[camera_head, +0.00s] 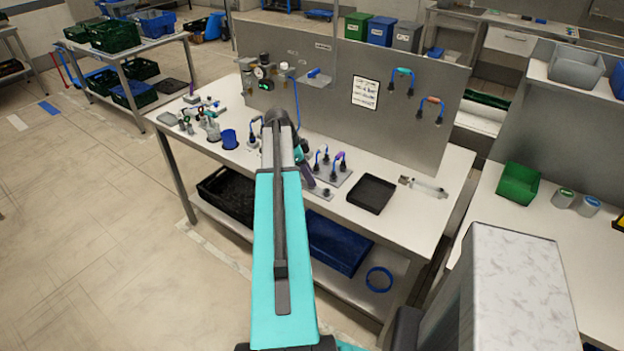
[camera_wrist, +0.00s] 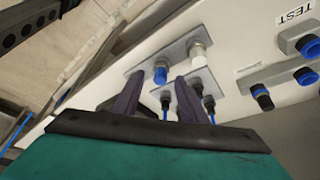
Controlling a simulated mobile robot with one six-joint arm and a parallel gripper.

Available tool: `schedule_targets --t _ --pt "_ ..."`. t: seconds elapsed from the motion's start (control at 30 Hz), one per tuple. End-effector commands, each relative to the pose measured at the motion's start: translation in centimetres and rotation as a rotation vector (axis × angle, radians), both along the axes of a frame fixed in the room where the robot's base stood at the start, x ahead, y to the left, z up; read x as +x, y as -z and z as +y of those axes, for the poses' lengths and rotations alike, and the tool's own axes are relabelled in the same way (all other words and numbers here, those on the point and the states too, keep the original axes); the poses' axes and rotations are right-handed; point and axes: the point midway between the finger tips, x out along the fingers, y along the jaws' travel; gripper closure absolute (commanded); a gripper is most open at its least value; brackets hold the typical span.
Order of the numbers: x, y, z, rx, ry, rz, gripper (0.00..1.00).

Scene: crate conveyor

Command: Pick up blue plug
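In the wrist view, a short blue plug (camera_wrist: 160,73) stands in a grey plate beside a white plug (camera_wrist: 198,55). My gripper (camera_wrist: 158,80) has its two dark purple fingers spread apart. The blue plug shows in the gap between the fingertips, and I see no contact; the depth between them is hard to tell. Several black plugs with blue cables (camera_wrist: 186,102) stand around the right finger and are partly hidden by it. In the head view, my arm hides most of the gripper, and I cannot pick out the blue plug.
A black tray (camera_head: 371,194) and a light metal part (camera_head: 423,187) lie on the workbench to the right. Black plugs with blue cables (camera_head: 326,160) stand close to my gripper. A blue cup (camera_head: 229,139) stands at the left. An upright grey panel (camera_head: 340,120) bounds the back.

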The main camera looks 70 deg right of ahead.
Motion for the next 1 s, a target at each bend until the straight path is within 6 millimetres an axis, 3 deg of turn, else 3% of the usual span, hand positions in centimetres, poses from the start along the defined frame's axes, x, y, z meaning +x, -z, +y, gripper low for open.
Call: schedule_targets --t 0.63,0.87,1.0 --pt "-0.17 0.30 -0.07 0.000 0.001 0.000 0.61" --pt "-0.18 0.31 -0.08 0.000 0.001 0.000 0.98" --pt "-0.18 0.30 -0.08 0.000 0.001 0.000 1.00"
